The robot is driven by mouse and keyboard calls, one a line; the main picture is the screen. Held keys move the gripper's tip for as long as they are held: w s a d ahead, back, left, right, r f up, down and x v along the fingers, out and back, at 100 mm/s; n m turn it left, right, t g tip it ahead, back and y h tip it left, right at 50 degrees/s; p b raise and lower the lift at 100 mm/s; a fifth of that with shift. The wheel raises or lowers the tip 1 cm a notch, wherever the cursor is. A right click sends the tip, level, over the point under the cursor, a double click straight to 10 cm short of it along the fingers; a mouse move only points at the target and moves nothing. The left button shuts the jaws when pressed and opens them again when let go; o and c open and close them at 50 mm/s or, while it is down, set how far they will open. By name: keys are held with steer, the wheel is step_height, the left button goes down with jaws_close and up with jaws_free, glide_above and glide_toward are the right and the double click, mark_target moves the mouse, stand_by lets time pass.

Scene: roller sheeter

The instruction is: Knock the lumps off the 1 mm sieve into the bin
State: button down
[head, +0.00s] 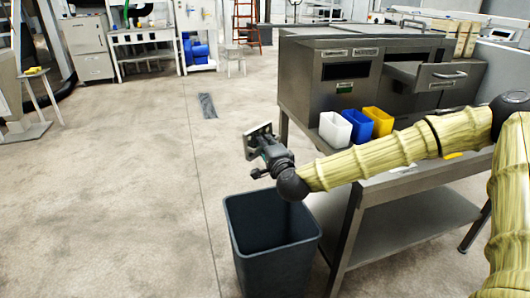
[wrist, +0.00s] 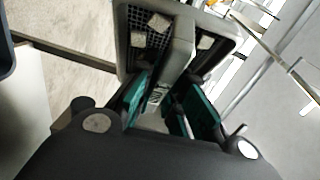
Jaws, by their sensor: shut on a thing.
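My gripper (head: 268,150) is shut on the grey sieve (head: 254,140) and holds it above the left part of the dark bin (head: 272,262). In the head view the sieve is steeply tilted and apart from the bin. In the wrist view the teal fingers (wrist: 165,98) close on a labelled part of the sieve (wrist: 180,48). Its dark mesh shows several pale lumps, such as one lump (wrist: 158,22) and another lump (wrist: 205,42). The bin stands open on the floor; its bottom is hidden.
A steel bench (head: 385,190) stands just right of the bin. On it are a white container (head: 335,130), a blue container (head: 356,123), a yellow container (head: 378,120) and a steel machine (head: 345,75). The floor left of the bin is free.

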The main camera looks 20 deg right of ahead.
steer(key=shift+f+t+b, duration=0.3)
steer(key=shift+f+b, duration=0.1)
steer(key=shift+b, duration=0.5)
steer(key=b, duration=0.3)
steer(key=shift+s+d+f+m+t, duration=0.1)
steer(key=shift+s+f+m+t, duration=0.1)
steer(key=shift+m+t, duration=0.15)
steer(key=b, duration=0.2)
steer(key=shift+f+m+t+b, duration=0.2)
steer(key=shift+m+t+b, duration=0.05)
steer(key=shift+t+b, duration=0.1)
steer(key=b, duration=0.2)
steer(key=shift+d+f+m+t+b, duration=0.1)
steer(key=shift+f+m+t+b, duration=0.1)
steer(key=shift+m+t+b, duration=0.15)
steer(key=t+b, duration=0.1)
steer(key=b, duration=0.2)
steer(key=shift+s+f+m+b, duration=0.15)
steer(key=shift+m+b, duration=0.2)
steer(key=shift+t+h+b, duration=0.3)
steer(key=shift+t+b, duration=0.05)
steer(key=shift+b, duration=0.3)
steer(key=shift+r+p, duration=0.4)
steer(key=shift+r, duration=0.35)
